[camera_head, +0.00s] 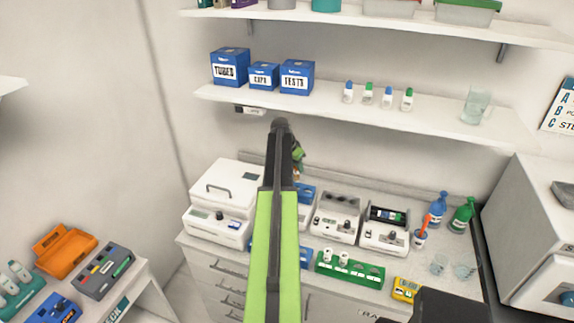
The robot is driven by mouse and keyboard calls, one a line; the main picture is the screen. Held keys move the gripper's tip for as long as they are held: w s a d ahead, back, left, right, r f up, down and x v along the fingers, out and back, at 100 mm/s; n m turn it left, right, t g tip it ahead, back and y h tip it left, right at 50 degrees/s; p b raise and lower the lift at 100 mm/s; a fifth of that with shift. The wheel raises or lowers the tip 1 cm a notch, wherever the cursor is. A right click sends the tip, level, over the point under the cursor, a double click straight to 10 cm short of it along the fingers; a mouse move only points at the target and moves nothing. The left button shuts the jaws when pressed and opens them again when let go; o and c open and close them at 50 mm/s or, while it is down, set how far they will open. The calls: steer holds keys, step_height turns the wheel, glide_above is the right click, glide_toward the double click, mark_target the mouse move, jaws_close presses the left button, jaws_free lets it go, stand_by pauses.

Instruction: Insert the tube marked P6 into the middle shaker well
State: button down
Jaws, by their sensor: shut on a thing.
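My gripper (297,168) is partly hidden behind my own green and black arm, above the back of the counter. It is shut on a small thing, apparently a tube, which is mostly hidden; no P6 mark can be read. A white device with several dark round wells on top (337,218), which looks like the shaker, stands on the counter to the right of and below my gripper. The gripper is apart from it. A green rack (367,277) in front of it holds a few white-capped tubes (343,258).
A white device with a dark top (385,228) stands right of the wells. A white lidded machine (222,203) is on the left. Blue (438,209) and green (462,215) bottles and glass beakers (438,265) stand at the right. A shelf (430,128) runs above the counter.

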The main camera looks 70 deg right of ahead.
mark_target(295, 176)
steer(key=shift+w, duration=0.15)
steer(key=shift+s+f+b, duration=0.2)
steer(key=shift+f+b, duration=1.05)
steer(key=shift+a+f, duration=0.1)
steer(key=shift+f, duration=0.05)
steer(key=shift+f, duration=0.1)
stand_by(0.3)
steer(key=shift+f+b, duration=2.3)
steer(key=shift+b, duration=0.25)
